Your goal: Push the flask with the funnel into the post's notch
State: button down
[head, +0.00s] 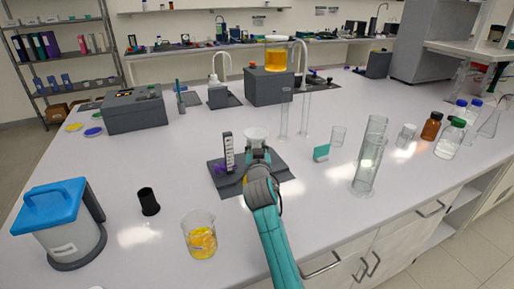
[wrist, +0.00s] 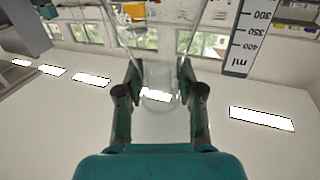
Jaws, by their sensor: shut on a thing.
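The white funnel (head: 256,134) shows just beyond my gripper (head: 258,154) in the head view; my gripper hides most of the flask below it. In the wrist view the clear glass flask (wrist: 160,90) is between the two fingers of my gripper (wrist: 159,80), which is shut on it. Clear sloping edges spread above it there. The upright post (head: 229,152) with a printed scale stands just left of the funnel, on a dark base plate (head: 225,185). The post's scale strip (wrist: 243,38) also shows at upper right in the wrist view. I cannot make out the notch.
A beaker of yellow stuff (head: 201,240), a black cup (head: 148,202) and a blue-lidded container (head: 60,220) stand left. A grey box (head: 268,88) is behind. The bench left of the plate is mostly clear.

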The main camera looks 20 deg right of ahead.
jog(key=shift+w, duration=0.1)
jog(key=c, duration=0.7)
grip_release()
jog(key=shift+o, duration=0.2)
